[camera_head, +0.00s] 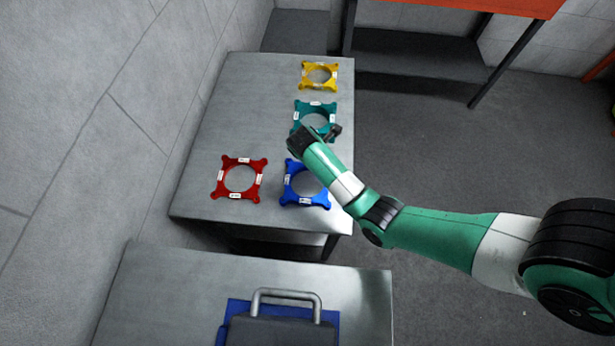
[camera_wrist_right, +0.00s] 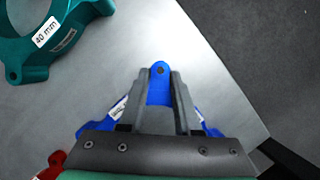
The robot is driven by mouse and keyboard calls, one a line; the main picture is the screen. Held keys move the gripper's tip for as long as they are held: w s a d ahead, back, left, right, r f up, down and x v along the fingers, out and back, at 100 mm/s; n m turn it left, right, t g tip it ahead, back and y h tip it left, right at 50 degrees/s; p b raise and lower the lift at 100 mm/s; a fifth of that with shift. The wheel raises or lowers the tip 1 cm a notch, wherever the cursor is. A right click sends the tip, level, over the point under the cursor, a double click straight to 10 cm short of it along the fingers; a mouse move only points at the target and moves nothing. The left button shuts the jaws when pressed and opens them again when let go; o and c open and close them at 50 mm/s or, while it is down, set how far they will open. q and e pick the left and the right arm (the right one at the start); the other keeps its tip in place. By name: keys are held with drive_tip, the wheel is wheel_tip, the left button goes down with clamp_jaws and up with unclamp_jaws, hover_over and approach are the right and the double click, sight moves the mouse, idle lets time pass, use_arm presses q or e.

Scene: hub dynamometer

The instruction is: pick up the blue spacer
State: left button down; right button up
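The blue spacer (camera_head: 319,201) is a square frame with a round hole and corner lugs. It lies near the front right corner of the far metal table, partly behind my right arm. In the right wrist view, one lug of the blue spacer (camera_wrist_right: 159,70) shows between the two fingers of my right gripper (camera_wrist_right: 159,82). The fingers stand close along both sides of the lug; I cannot tell whether they press on it. The gripper body hides most of the spacer in that view. My left gripper is not in view.
A red spacer (camera_head: 261,178) lies left of the blue one. A teal spacer (camera_head: 300,108) and a yellow spacer (camera_head: 306,85) lie farther back on the metal table (camera_head: 235,120). A nearer table (camera_head: 160,290) holds a grey handled object (camera_head: 275,328) on blue.

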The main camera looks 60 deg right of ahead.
clamp_jaws()
idle(1.0)
